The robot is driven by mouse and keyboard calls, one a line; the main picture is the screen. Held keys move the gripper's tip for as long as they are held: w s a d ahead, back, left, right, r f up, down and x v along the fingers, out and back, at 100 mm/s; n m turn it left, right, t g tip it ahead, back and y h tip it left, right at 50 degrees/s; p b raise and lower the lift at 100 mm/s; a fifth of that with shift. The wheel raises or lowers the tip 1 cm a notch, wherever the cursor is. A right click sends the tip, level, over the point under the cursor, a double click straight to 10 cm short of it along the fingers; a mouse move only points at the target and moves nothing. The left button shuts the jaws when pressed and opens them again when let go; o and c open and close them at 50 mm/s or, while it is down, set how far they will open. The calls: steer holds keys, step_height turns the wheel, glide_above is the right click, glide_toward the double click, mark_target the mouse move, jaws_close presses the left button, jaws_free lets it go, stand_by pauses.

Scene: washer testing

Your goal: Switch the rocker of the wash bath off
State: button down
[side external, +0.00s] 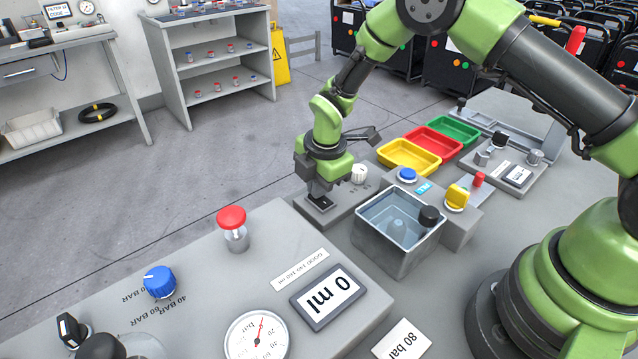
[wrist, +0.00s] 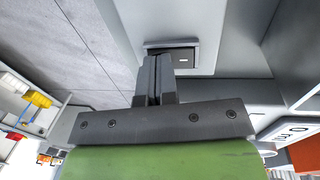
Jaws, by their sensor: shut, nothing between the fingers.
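The rocker (side external: 321,203) is a small black switch on the grey block at the left of the wash bath. In the wrist view the rocker (wrist: 184,57) sits in a dark frame with a short white mark on its right part. My gripper (side external: 316,192) is shut and empty, pointing down at the rocker. In the wrist view my gripper's fingertips (wrist: 157,58) cover the left part of the rocker; I cannot tell whether they touch it. The wash bath (side external: 372,236) is an open metal tank holding clear liquid, with a black knob at its rim.
A white knob (side external: 359,174) stands on the same block, close behind my gripper. A blue button (side external: 407,175) and a yellow knob (side external: 457,196) are to the right. Yellow, red and green trays (side external: 408,156) lie behind.

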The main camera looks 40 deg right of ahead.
steer(key=shift+f, duration=0.2)
stand_by(0.3)
steer(key=shift+s, duration=0.1)
steer(key=shift+s+r, duration=0.15)
steer(key=shift+s, duration=0.5)
step_height(320, 180, up, 14)
steer(key=s, duration=0.2)
steer(key=shift+s, duration=0.1)
stand_by(0.3)
